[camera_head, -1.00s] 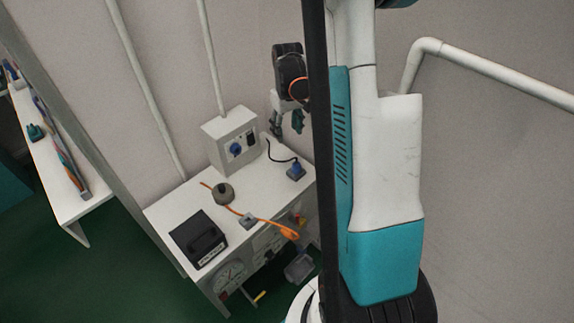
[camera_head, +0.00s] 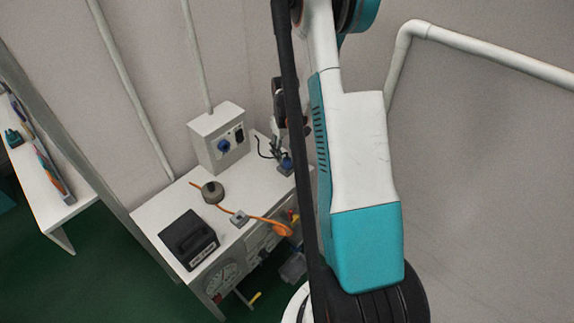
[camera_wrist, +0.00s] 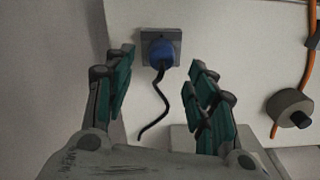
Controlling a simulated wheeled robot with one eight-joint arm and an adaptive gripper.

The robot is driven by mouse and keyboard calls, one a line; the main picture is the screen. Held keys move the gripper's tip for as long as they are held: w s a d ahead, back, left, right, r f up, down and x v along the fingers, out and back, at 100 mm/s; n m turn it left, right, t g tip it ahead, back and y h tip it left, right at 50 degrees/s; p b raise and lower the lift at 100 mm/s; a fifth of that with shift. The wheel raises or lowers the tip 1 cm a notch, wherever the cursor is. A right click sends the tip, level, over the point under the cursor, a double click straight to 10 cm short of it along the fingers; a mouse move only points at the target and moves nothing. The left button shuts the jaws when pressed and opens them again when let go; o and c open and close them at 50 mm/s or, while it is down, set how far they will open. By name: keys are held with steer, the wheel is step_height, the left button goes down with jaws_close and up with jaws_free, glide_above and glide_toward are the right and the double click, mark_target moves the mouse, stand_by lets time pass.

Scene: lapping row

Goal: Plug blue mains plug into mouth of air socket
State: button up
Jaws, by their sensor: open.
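The blue mains plug (camera_head: 286,163) is at the right end of the white bench, with a black cable running from it. In the wrist view the blue plug (camera_wrist: 160,48) sits on a grey square base (camera_wrist: 146,36), and its cable trails down the picture. My gripper (camera_head: 282,152) is open above it; in the wrist view its fingers (camera_wrist: 164,66) stand apart on either side of the plug's line, with the plug just past the tips. No touch shows.
A black device (camera_head: 188,238), a grey round knob-like piece (camera_head: 212,191), a small grey block (camera_head: 239,218) and an orange cable (camera_head: 262,222) lie on the bench. The wall with pipes is close behind. The grey round piece also shows in the wrist view (camera_wrist: 287,104).

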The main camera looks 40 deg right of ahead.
mark_target(287, 159)
steer(key=f+b, duration=0.1)
steer(key=f, duration=0.1)
steer(key=s+f+b, duration=0.1)
steer(key=f, duration=0.1)
steer(key=shift+w+f, duration=0.1)
steer(key=shift+f, duration=0.35)
steer(key=shift+r, duration=0.1)
steer(key=c, duration=1.2)
